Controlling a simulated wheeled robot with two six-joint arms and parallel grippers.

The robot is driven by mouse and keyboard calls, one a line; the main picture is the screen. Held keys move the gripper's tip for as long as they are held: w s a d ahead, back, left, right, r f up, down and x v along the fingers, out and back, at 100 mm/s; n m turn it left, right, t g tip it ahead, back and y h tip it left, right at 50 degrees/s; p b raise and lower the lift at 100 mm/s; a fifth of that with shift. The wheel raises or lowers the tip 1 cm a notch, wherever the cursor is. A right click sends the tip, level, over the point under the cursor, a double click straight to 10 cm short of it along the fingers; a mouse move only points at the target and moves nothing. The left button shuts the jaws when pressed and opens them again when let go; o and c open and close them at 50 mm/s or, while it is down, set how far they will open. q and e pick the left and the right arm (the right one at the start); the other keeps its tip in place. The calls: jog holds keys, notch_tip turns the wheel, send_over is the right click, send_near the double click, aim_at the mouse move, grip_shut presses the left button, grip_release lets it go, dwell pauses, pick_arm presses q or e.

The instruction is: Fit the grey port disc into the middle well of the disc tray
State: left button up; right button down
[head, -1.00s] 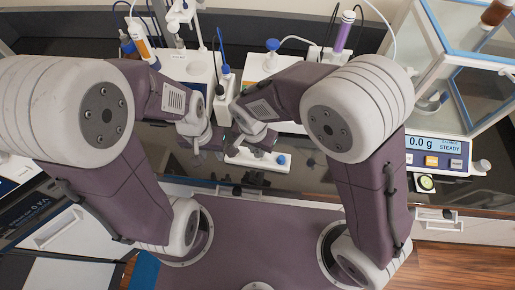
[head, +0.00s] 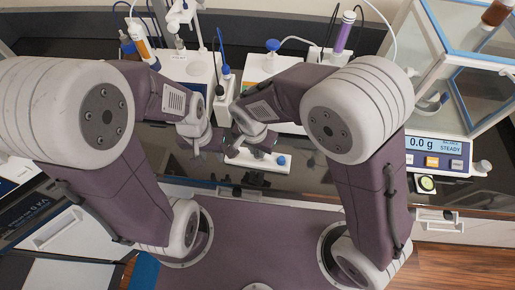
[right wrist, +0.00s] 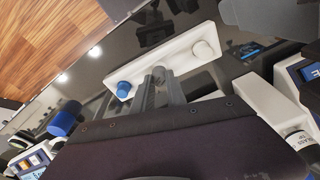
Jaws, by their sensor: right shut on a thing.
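The white disc tray (right wrist: 180,62) lies on the dark glossy bench in the right wrist view. It also shows in the head view (head: 245,159), partly hidden by my right arm. A blue disc (right wrist: 123,90) sits at one end and a pale disc (right wrist: 205,50) at the other. My right gripper (right wrist: 161,84) is shut on the grey port disc (right wrist: 158,72), which is at the tray's middle. I cannot tell whether the disc is seated in the well or just above it. My left gripper (head: 198,150) is left of the tray; its fingers are too small to judge.
A balance reading 0.0 g (head: 436,146) stands to the right. White instruments with probes (head: 200,70) stand behind the arms. A blue-capped container (right wrist: 62,123) shows in the right wrist view. The bench in front of the tray looks mostly clear.

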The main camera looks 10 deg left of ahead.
jog(key=shift+f+b, duration=0.6)
jog(key=shift+f, duration=0.2)
jog(key=c, duration=1.3)
grip_release()
jog(key=shift+o, duration=0.2)
notch_tip(320, 180, up, 9)
jog(key=s, duration=0.1)
jog(key=shift+s+a, duration=0.15)
jog(key=shift+a, duration=0.05)
